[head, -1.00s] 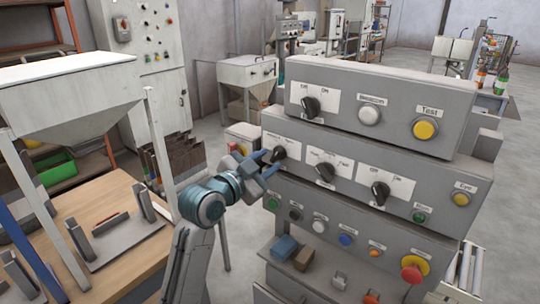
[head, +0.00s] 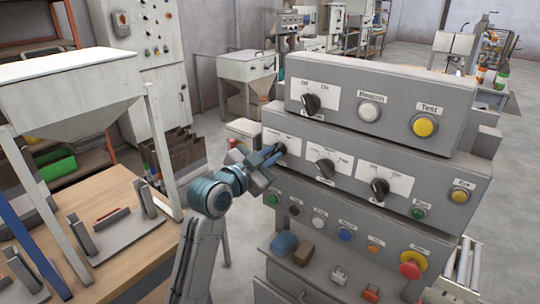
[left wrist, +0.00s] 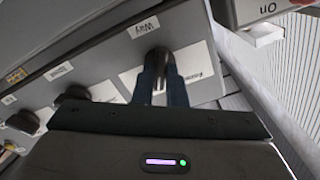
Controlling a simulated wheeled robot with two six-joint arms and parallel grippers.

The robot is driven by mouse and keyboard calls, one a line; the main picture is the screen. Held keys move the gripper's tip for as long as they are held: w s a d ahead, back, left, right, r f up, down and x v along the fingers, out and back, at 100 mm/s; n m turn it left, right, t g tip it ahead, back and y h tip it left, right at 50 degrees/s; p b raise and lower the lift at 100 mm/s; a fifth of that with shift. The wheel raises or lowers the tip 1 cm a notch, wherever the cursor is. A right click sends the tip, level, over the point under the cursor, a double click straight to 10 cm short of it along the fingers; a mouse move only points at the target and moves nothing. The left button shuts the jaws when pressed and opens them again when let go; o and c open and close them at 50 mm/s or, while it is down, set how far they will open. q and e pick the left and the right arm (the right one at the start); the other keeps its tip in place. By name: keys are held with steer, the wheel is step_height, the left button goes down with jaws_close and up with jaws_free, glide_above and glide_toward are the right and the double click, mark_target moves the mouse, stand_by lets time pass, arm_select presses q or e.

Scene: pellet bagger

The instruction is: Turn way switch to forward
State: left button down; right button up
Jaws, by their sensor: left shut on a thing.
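The way switch is a dark rotary knob at the left end of the middle row on the grey control panel (head: 335,195). In the head view, my left gripper (head: 277,152) covers most of the knob, with its white label plate (head: 292,142) showing around it. In the left wrist view, the knob (left wrist: 160,53) sits between the two blue fingers of my left gripper (left wrist: 161,82), which are shut on it. A label reading "Way" (left wrist: 143,27) is beside it. The knob's exact pointing direction is hard to tell. My right gripper is not in view.
Two more black knobs (head: 325,167) (head: 380,190) sit to the right in the same row. Another knob (head: 311,103) is on the upper box. Coloured buttons and a red emergency stop (head: 411,268) are below. A wooden table (head: 120,245) stands left.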

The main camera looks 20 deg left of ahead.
arm_select(q)
steer(key=shift+r+n+p, duration=0.15)
steer(key=shift+n+p, duration=0.85)
steer(key=shift+n, duration=0.1)
steer(key=n+p, duration=0.2)
steer(key=shift+n, duration=0.3)
steer(key=n+p, duration=0.2)
steer(key=shift+n, duration=0.4)
steer(key=n+p, duration=0.2)
steer(key=shift+n+p, duration=0.3)
steer(key=shift+n, duration=0.1)
steer(key=shift+n+p, duration=0.45)
steer(key=shift+n, duration=0.25)
steer(key=c, duration=1.5)
jaws_free()
steer(key=shift+o, duration=0.2)
